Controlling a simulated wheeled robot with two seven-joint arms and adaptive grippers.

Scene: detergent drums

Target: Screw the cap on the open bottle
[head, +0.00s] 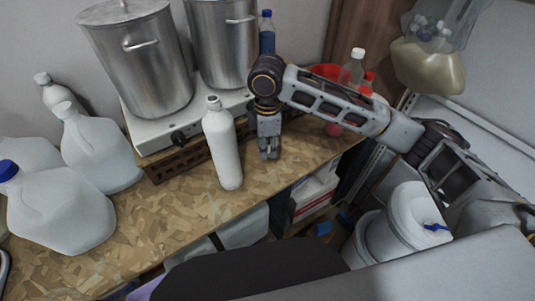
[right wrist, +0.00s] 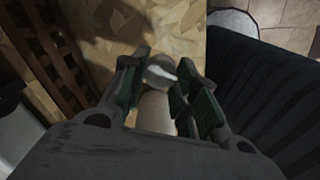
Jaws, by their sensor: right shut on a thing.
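A tall white bottle (head: 224,150) stands upright on the wood-chip table in the head view. Its narrow neck is at the top; I cannot tell whether its mouth is open. My right gripper (head: 268,155) points down, low over the table just right of the bottle and apart from it. In the right wrist view my right gripper (right wrist: 157,88) is shut on a small pale round thing (right wrist: 160,72), which looks like the cap. That thing is hidden in the head view. My left gripper is not in view.
Large white jugs (head: 60,210) crowd the table's left. Two steel pots (head: 137,65) stand on a white stove (head: 158,128) behind the bottle. The table's front-left stretch (head: 150,235) is clear.

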